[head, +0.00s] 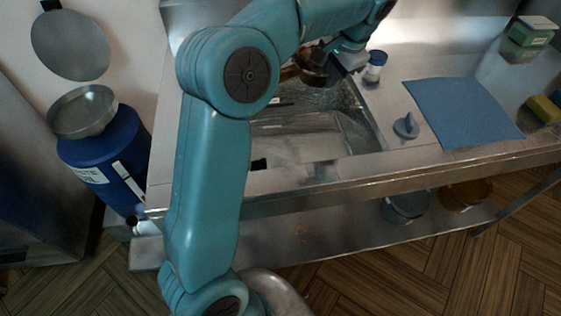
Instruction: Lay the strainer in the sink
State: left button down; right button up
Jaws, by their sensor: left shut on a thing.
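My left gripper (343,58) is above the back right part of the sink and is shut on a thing. A dark brown, rounded object (312,68), which seems to be the strainer, shows just left of the jaws. Its shape is partly hidden by my arm and gripper, and I cannot tell whether it touches the sink's rim. The steel sink (310,135) is set into the counter, its left part hidden behind my left arm. My right gripper is not in view.
A small jar (375,68) stands right of the gripper. A blue-grey plug (406,126) and a blue cloth (462,112) lie on the counter right of the sink. A green-and-white box (530,36) and a sponge (544,109) are farther right. A blue drum (108,160) stands left.

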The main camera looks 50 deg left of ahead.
pick_arm(q)
jog(key=b, duration=0.5)
send_over(315, 155)
jog(key=d, duration=0.1)
notch_tip(315, 155, down, 7)
notch_tip(315, 155, down, 20)
jog(key=b, duration=0.5)
jog(key=shift+r, duration=0.35)
jog(key=shift+f, duration=0.2)
jog(key=c, duration=1.3)
grip_release()
jog(key=shift+o, duration=0.2)
jog(key=shift+r, duration=0.1)
